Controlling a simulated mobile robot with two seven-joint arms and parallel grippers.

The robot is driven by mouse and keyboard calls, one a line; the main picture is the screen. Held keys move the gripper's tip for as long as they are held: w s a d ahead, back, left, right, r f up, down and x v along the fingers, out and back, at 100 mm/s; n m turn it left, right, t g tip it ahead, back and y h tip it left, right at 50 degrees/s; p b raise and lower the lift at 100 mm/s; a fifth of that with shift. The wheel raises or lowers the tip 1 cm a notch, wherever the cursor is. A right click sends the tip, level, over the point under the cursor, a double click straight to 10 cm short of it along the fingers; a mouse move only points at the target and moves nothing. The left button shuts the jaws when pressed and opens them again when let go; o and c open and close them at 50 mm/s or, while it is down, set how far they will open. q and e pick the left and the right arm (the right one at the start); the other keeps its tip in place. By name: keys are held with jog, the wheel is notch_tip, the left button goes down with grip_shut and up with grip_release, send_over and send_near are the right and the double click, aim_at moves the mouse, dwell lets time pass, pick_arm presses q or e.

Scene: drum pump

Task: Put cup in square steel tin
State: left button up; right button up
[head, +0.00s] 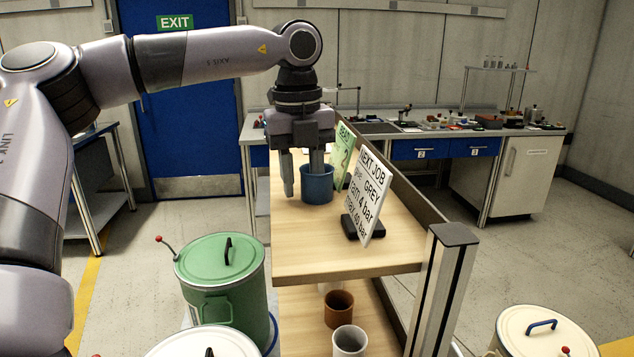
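A blue cup (318,188) stands upright on the wooden top shelf. My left gripper (302,185) points down at it with its fingers apart. One finger is outside the cup's left side; the other reaches down at the cup's opening, seemingly inside the rim. I cannot tell whether either finger touches the wall. On the lower shelf stand a grey cup (349,342) and a brown cup (338,309), with a pale cup (328,287) partly hidden behind. I cannot make out a square steel tin. My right gripper is out of view.
A green lidded drum (222,270) is left of the shelf (345,262); a cream drum (545,335) is at lower right. A cluttered bench (400,125) stands behind.

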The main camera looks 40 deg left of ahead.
pick_arm(q)
jog(key=shift+f, duration=0.25)
grip_shut()
jog(key=shift+r, duration=0.15)
